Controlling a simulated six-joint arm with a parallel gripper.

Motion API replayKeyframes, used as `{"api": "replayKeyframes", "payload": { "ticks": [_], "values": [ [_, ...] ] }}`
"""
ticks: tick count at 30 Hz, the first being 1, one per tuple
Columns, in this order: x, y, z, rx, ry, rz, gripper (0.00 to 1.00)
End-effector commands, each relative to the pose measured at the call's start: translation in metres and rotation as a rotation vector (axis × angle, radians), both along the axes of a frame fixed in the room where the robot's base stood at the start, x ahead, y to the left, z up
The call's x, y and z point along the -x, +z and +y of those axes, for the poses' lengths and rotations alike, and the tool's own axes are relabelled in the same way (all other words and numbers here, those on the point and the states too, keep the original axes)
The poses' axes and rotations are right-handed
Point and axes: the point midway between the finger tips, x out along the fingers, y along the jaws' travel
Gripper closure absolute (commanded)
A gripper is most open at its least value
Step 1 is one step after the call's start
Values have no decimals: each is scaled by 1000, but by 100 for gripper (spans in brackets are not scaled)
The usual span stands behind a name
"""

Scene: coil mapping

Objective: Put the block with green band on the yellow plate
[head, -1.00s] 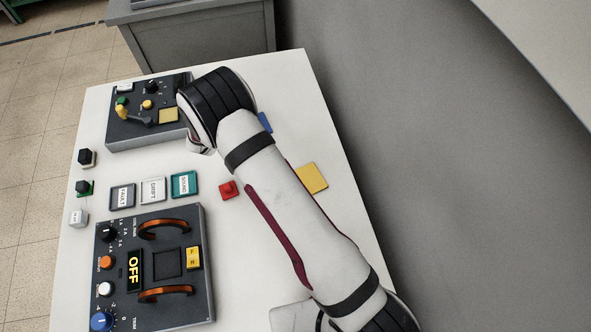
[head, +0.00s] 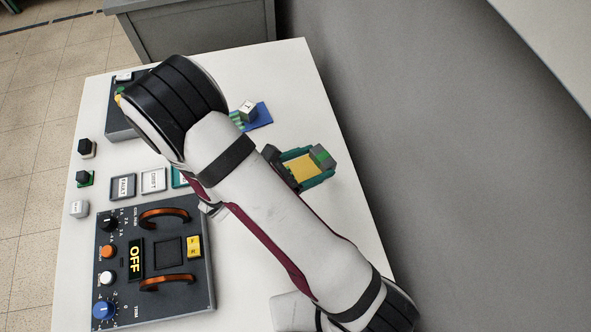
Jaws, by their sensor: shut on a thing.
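A grey block with a green band (head: 322,155) shows at the right edge of the yellow plate (head: 301,167), just past my forearm. My gripper (head: 316,163), with teal and dark parts, shows around the plate and block in the head view. It is shut on the block. The forearm hides part of the gripper. The plate shows between the teal parts. I cannot tell whether the block touches the plate or is held above it.
A blue plate (head: 262,118) behind the arm bears a whitish block (head: 248,110) and a green-striped piece (head: 236,120). A control panel (head: 205,285) with orange handles stands at front left. Label tiles (head: 153,180) lie behind it. The table's right side is clear.

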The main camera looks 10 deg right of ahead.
Motion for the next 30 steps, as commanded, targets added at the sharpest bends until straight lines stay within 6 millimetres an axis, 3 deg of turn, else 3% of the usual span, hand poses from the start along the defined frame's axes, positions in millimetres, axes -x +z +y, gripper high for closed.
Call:
{"api": "replayKeyframes", "payload": {
  "ticks": [3, 6, 13, 23, 24, 27, 30],
  "values": [
    [-14, -18, 26, 1, 2, 0, 84],
    [-20, -26, 38, 0, 2, 0, 84],
    [-21, -65, 40, 2, 1, 2, 84],
    [-21, -69, 40, 1, 2, 1, 84],
    [-22, -69, 40, 1, 2, 1, 15],
    [-22, -69, 40, 1, 2, 1, 0],
    [-21, -69, 40, 1, 2, 1, 0]
  ]
}}
